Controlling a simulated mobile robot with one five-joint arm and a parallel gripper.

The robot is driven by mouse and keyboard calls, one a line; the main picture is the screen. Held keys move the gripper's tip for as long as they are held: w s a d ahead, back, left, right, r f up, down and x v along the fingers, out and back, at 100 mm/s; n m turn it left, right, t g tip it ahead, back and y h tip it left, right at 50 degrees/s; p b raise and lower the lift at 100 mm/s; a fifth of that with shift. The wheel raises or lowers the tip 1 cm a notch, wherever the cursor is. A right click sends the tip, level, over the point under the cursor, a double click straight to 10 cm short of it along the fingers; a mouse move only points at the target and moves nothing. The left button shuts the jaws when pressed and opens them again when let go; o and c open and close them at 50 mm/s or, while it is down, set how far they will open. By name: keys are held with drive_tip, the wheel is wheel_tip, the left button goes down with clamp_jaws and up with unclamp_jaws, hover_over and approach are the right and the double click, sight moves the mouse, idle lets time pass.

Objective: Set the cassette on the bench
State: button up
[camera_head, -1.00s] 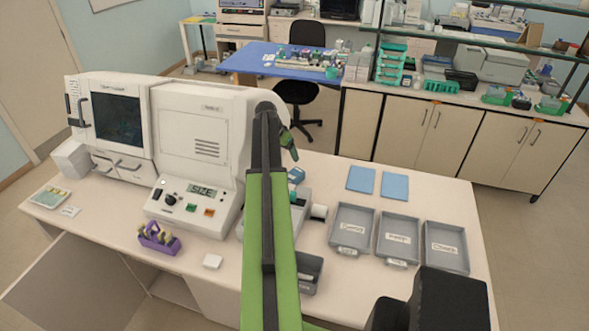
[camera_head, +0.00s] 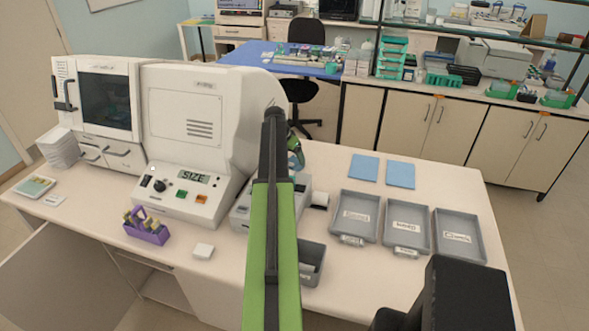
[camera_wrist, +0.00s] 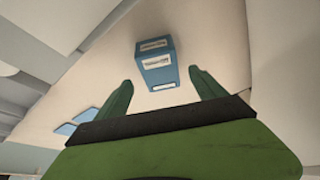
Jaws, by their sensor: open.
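A blue box with white label patches (camera_wrist: 157,66), which I take to be the cassette, stands on the pale bench (camera_wrist: 215,40) in the wrist view. My gripper (camera_wrist: 160,82) is open, with one green finger on each side and the box just beyond the fingertips, roughly centred in the gap. I see no contact between the fingers and the box. In the head view my gripper (camera_head: 297,150) is over the bench beside the large white machine, mostly behind my arm. Only a bit of blue shows there, so the box is mostly hidden.
The white machine (camera_head: 190,130) stands left of my gripper. Two blue pads (camera_head: 364,167) and several grey labelled trays (camera_head: 355,214) lie to the right. A purple rack (camera_head: 147,230) is at the front left.

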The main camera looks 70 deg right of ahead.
sight(294, 161)
drive_tip(key=b+x, duration=0.1)
drive_tip(key=x, duration=0.1)
drive_tip(key=b+x, duration=0.2)
drive_tip(key=shift+w+a+f, duration=0.1)
drive_tip(key=shift+w+f, duration=0.05)
drive_tip(key=shift+f, duration=0.25)
drive_tip(key=shift+r, duration=0.2)
drive_tip(key=shift+c, duration=0.6)
clamp_jaws()
drive_tip(key=shift+r, duration=0.15)
wheel_tip(294, 161, up, 4)
drive_tip(key=p, duration=0.4)
drive_tip(key=shift+r+p, duration=0.15)
drive_tip(key=shift+p, duration=0.15)
drive_tip(key=s+a+r+p, duration=0.2)
drive_tip(key=s+r+p, duration=0.4)
drive_tip(key=s, duration=0.5)
drive_tip(key=shift+s+r, duration=0.2)
drive_tip(key=shift+s, duration=0.1)
